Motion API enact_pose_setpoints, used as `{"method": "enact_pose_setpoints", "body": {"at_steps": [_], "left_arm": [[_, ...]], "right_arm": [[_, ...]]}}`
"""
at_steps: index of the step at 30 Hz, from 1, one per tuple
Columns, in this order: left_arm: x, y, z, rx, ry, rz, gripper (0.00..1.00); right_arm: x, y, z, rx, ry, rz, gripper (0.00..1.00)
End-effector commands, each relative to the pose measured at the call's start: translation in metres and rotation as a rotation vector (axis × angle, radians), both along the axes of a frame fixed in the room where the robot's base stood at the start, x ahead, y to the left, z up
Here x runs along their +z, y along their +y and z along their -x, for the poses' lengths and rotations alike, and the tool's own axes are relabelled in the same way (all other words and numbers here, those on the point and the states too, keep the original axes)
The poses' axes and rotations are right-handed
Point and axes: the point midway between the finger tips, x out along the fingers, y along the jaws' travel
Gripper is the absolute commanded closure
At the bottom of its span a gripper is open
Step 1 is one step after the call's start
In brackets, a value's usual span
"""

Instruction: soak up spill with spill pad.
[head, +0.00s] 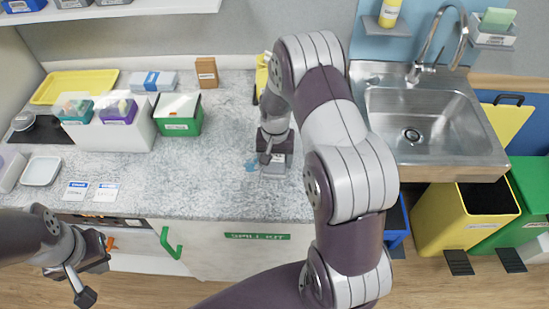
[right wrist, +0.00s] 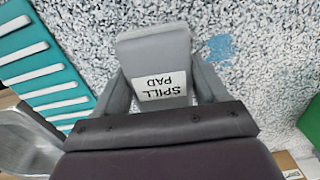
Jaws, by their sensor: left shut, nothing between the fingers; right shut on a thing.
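The grey spill pad (head: 275,167) has a white "SPILL PAD" label and shows closely in the right wrist view (right wrist: 152,50). My right gripper (head: 268,152) is shut on it, with a finger on each side. The pad is just over or on the speckled counter; I cannot tell whether it touches. The small blue spill (head: 251,166) lies on the counter just left of the pad, apart from it. In the right wrist view the spill (right wrist: 221,47) is to the pad's right. My left gripper (head: 88,275) is shut and empty, low at the left, in front of the counter.
A white box (head: 140,140) and a green box (head: 180,128) stand left on the counter, near a yellow tray (head: 75,87). The sink (head: 430,115) is at right, with a yellow bin (head: 450,220) below. Counter between green box and spill is clear.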

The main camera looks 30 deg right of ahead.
Motion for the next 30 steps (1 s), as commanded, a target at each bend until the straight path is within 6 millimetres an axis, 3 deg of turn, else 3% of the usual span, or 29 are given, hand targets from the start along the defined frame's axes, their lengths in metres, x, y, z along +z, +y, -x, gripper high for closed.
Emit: {"method": "enact_pose_setpoints", "body": {"at_steps": [1,18,30], "left_arm": [[0.009,0.000,0.000,0.000,-0.001,0.000,1.00],[0.051,0.000,0.000,0.000,-0.001,0.000,1.00],[0.055,0.000,0.000,0.000,0.000,0.000,1.00]], "right_arm": [[0.015,0.000,-0.002,0.001,-0.005,0.001,0.56],[0.065,-0.002,-0.007,0.006,-0.005,0.001,0.56],[0.071,-0.003,-0.008,0.007,-0.004,0.001,0.56]]}}
